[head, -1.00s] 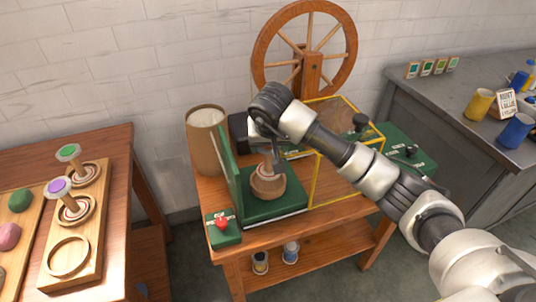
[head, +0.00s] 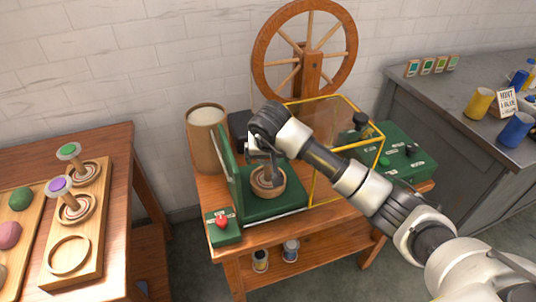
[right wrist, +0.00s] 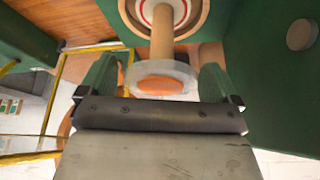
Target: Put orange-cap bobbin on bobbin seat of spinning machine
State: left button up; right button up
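The orange-cap bobbin (right wrist: 161,45) stands in the round wooden bobbin seat (head: 281,185) on the spinning machine's green base (head: 262,208). Its clear-rimmed orange cap (right wrist: 160,84) lies between my right gripper's fingers in the right wrist view. The right gripper (head: 264,160) is over the seat, around the bobbin's top. Its fingers are spread wide, one on each side of the cap, with narrow gaps showing. In the head view my gripper hides the cap. My left gripper is not in view.
A green upright panel (head: 228,170) stands close left of the seat, and a yellow-framed clear guard (head: 345,105) close right. A green box with a red button (head: 222,222) is in front. The left table holds a wooden rack (head: 98,232) with green-cap and purple-cap bobbins.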

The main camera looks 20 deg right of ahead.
jog(key=shift+r, duration=0.1)
jog(key=shift+r, duration=0.25)
jog(key=v, duration=1.1)
jog(key=shift+s+r, duration=0.25)
jog(key=shift+s, duration=0.05)
jog(key=shift+a, duration=0.1)
